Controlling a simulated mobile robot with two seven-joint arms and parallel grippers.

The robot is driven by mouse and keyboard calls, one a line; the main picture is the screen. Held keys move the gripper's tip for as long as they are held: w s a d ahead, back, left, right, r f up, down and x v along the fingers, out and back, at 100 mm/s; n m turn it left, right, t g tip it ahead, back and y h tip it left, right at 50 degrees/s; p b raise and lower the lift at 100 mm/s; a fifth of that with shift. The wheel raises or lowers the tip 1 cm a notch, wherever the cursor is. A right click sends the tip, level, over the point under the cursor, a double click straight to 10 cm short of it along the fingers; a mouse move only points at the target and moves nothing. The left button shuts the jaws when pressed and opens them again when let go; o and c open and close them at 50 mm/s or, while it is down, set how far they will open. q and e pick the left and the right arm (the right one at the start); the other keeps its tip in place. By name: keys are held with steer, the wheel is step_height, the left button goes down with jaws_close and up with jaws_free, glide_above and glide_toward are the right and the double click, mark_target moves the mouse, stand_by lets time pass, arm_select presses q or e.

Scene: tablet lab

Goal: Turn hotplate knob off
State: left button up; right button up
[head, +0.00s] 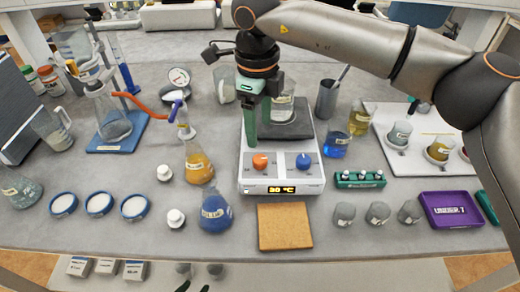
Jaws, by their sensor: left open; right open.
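The hotplate (282,176) stands in the middle of the bench in the head view. Its white front panel has an orange knob (261,162) on the left and a blue knob (303,161) on the right. A lit display (281,189) below them reads about 38 °C, too small to be sure. My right gripper (257,133) reaches in from the right and points down over the hotplate's left part, just behind the orange knob. Its green fingers are apart with nothing seen between them. My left gripper (194,287) shows only its green fingertips at the bottom edge, apart and empty.
A glass beaker (284,104) stands on the hotplate's dark top. An orange flask (198,165) and a blue flask (214,212) stand close on the left. A cork mat (284,227) lies in front, and a green vial rack (360,179) to the right.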

mark_target(260, 159)
step_height(260, 159, down, 10)
steer(key=shift+w+d+r+p, duration=0.1)
steer(key=shift+w+r+p, duration=0.1)
steer(key=shift+p, duration=0.4)
steer(key=shift+c, duration=0.2)
jaws_close()
